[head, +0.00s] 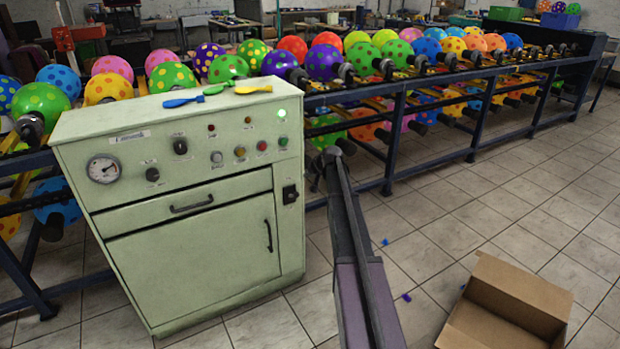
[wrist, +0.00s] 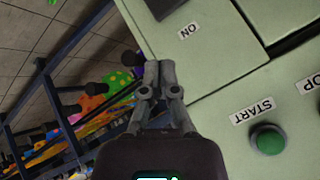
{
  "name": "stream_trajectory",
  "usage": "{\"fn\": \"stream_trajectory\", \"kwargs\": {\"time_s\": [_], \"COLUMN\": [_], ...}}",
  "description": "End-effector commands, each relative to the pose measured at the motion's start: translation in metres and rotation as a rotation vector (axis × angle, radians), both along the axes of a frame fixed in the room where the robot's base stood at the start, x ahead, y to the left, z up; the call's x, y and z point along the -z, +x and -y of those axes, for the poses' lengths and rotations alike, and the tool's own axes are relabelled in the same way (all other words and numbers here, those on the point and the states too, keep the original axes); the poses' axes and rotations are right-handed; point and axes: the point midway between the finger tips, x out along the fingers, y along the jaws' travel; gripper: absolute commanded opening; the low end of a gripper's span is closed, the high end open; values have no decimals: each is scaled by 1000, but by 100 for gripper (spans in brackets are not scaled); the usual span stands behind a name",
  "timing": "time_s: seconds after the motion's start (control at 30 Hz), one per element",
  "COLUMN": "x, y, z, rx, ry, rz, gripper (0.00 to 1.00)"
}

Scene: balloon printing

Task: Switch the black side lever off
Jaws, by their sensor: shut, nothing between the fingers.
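The black side lever (head: 290,194) is a small black switch at the right end of the pale green cabinet's front (head: 190,240). In the wrist view, a black part (wrist: 162,6), apparently this switch, is cut off by the top edge, beside an upside-down "ON" label (wrist: 189,31). The lever's exact position is too small to tell. My gripper (wrist: 158,66) is shut and empty. Its fingertips are close to the cabinet edge in the wrist view, apart from the black part. In the head view, my gripper (head: 331,156) is right of the cabinet and above the lever's height.
The cabinet front also has a gauge (head: 103,169), knobs and a green START button (wrist: 268,139). Deflated balloons (head: 218,89) lie on its top. A rack with dotted balloons (head: 323,62) runs behind. An open cardboard box (head: 520,290) stands on the tiled floor at right.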

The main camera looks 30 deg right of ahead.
Motion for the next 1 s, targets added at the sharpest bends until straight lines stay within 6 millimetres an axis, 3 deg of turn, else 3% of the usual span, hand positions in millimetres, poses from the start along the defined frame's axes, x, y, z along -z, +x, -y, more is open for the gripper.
{"fn": "stream_trajectory", "kwargs": {"time_s": [0.57,1.0], "x": [48,71], "y": [42,23], "z": [-9,-28], "rx": [1,2], "ry": [1,0], "rz": [0,0], "gripper": [0,0]}}
